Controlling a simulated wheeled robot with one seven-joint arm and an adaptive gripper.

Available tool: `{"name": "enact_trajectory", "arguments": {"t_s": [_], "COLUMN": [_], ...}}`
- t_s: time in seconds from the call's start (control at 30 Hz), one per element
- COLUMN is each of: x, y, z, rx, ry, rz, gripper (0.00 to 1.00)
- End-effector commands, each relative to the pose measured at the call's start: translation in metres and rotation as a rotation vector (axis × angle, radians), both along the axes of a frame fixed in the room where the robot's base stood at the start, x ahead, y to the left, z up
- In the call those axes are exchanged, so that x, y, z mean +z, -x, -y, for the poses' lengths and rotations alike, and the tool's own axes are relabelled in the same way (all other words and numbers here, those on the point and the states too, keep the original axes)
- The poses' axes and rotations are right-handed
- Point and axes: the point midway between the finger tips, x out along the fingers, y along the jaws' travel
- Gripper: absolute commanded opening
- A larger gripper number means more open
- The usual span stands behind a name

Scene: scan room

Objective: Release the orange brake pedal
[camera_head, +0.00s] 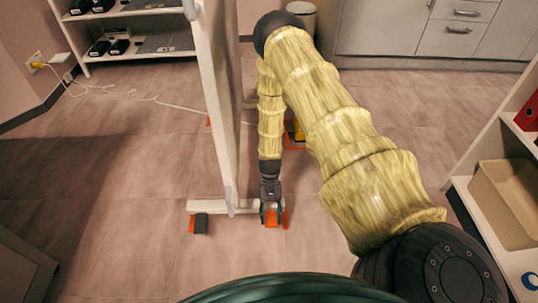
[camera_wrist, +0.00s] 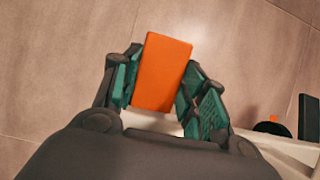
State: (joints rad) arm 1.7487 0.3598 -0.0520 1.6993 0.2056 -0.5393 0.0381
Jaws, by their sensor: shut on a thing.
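The orange brake pedal (camera_head: 271,218) sits low at the right end of the white stand's foot, near the floor. In the wrist view the pedal (camera_wrist: 164,62) is a flat orange block between the two green-padded fingers. My gripper (camera_head: 273,205) reaches down to it from above, and its fingers (camera_wrist: 160,80) are shut on the pedal's sides.
The white upright panel (camera_head: 218,100) stands left of my arm on its foot bar (camera_head: 235,207). Another dark and orange pedal (camera_head: 200,224) is at the bar's left end. A white cable (camera_head: 150,99) lies on the floor behind. Shelves (camera_head: 510,210) stand at right.

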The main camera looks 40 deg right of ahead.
Motion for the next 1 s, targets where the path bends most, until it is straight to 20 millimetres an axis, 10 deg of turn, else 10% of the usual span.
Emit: {"name": "enact_trajectory", "arguments": {"t_s": [0.17,0.2,0.3,1.0], "x": [0.000,0.000,0.000,0.040], "y": [0.000,0.000,0.000,-0.020], "z": [0.000,0.000,0.000,0.013], "rx": [0.002,0.002,0.002,0.003], "ry": [0.001,0.001,0.002,0.001], "rz": [-0.001,-0.001,0.000,0.004], "gripper": [0.00,0.48,0.64,0.64]}}
